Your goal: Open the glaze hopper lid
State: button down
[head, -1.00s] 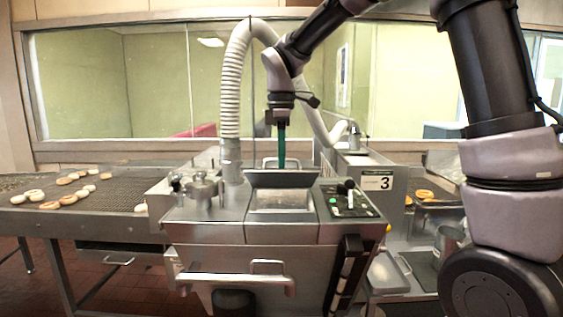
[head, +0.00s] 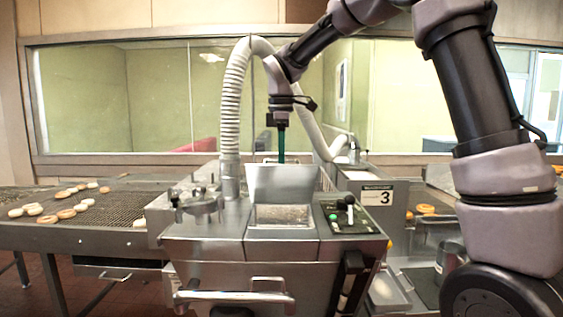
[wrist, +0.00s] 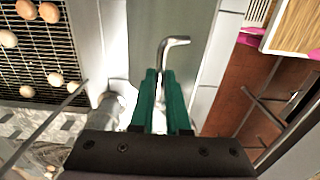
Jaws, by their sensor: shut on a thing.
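The glaze hopper lid (head: 281,181) is tilted up at the back of the hopper, its broad metal face towards the head camera. The hopper opening (head: 283,214) shows below it. My gripper (head: 281,158) points down behind the lid's top edge, so its fingertips are partly hidden in the head view. In the wrist view my gripper's green fingers (wrist: 161,76) are shut on the lid's bent metal handle (wrist: 174,42). The lid's grey panel (wrist: 146,35) lies beyond the fingers.
A ribbed hose (head: 230,120) rises at the left of the hopper. A control panel (head: 348,215) with a lever sits at its right. A conveyor (head: 125,208) with several doughnuts is at the left. A front rail (head: 235,296) crosses the machine.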

jog(key=shift+w+d+r, duration=0.1)
jog(key=shift+w+r, duration=0.15)
jog(key=shift+w, duration=0.7)
jog(key=shift+w+a+r, duration=0.1)
jog(key=shift+w+r, duration=0.15)
jog(key=shift+w, duration=0.65)
jog(key=shift+w+d+r, duration=0.1)
jog(key=shift+w+r, duration=0.15)
jog(key=shift+w, duration=0.7)
jog(key=w+f, duration=0.1)
jog(key=w, duration=0.6)
jog(key=shift+w+f, duration=0.2)
jog(key=shift+w, duration=0.2)
jog(key=c, duration=0.7)
grip_release()
jog(key=shift+d, duration=0.15)
jog(key=shift+r, duration=0.1)
jog(key=shift+r, duration=4.4)
